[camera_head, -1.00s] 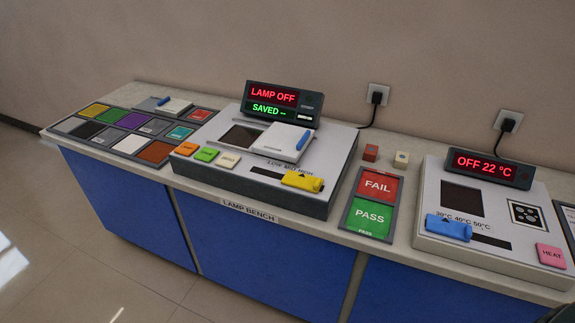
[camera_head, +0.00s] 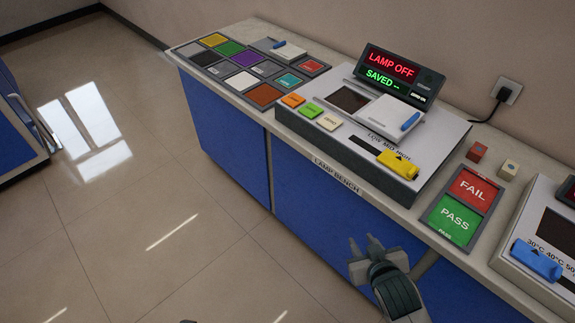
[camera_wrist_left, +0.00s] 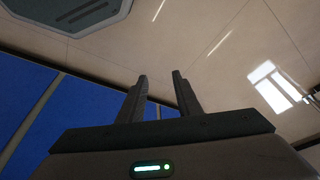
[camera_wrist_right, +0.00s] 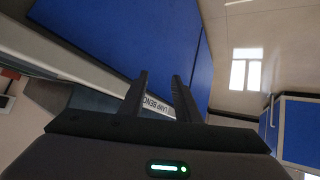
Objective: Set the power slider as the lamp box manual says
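The lamp box (camera_head: 330,130) stands on the bench in the head view. Its display (camera_head: 400,72) reads "LAMP OFF" and "SAVED --". The yellow power slider (camera_head: 398,164) sits at the right end of its slot, by the LOW MID HIGH labels. A white plate with a blue handle (camera_head: 390,118) lies on the box top. My right gripper (camera_head: 366,246) is open and empty in front of the bench, below its top; its fingers also show in the right wrist view (camera_wrist_right: 160,98). My left gripper (camera_wrist_left: 160,95) is open and empty in its wrist view, over the floor.
Orange, green and cream buttons (camera_head: 311,110) line the box's left front. A tray of coloured tiles (camera_head: 245,66) lies to the left. A FAIL/PASS panel (camera_head: 460,208), two small blocks (camera_head: 477,152) and a heater box with a blue slider (camera_head: 536,260) are to the right.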

